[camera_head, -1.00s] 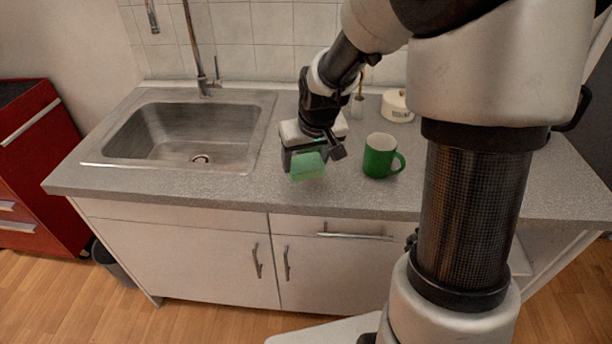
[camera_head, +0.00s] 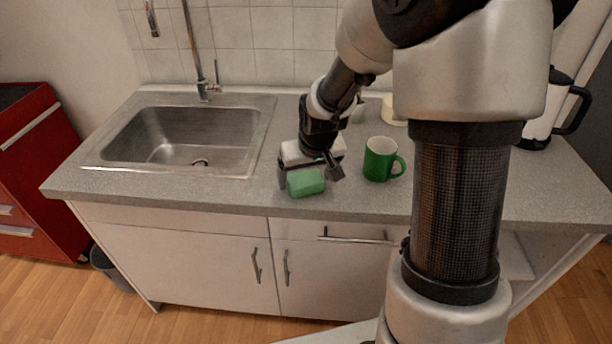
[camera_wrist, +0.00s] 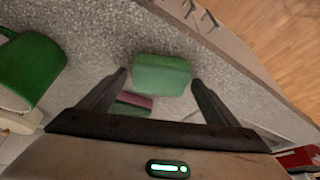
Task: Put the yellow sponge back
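No plainly yellow sponge shows; the sponge I see looks green. This green sponge (camera_head: 306,182) is at my gripper (camera_head: 310,172), low over or on the counter near its front edge; I cannot tell if it touches. In the wrist view the sponge (camera_wrist: 162,75) sits between the fingertips of my gripper (camera_wrist: 160,77), one on each side, with only slivers of gap showing. A small pink and green thing (camera_wrist: 135,101) shows below the sponge in the wrist view, partly hidden by a finger.
A green mug (camera_head: 381,159) stands on the counter (camera_head: 235,192) right of my gripper. A steel sink (camera_head: 187,138) with a tap is at the left. A pale pot (camera_head: 392,108) and a kettle (camera_head: 543,115) are partly hidden by my arm. The counter between sink and gripper is clear.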

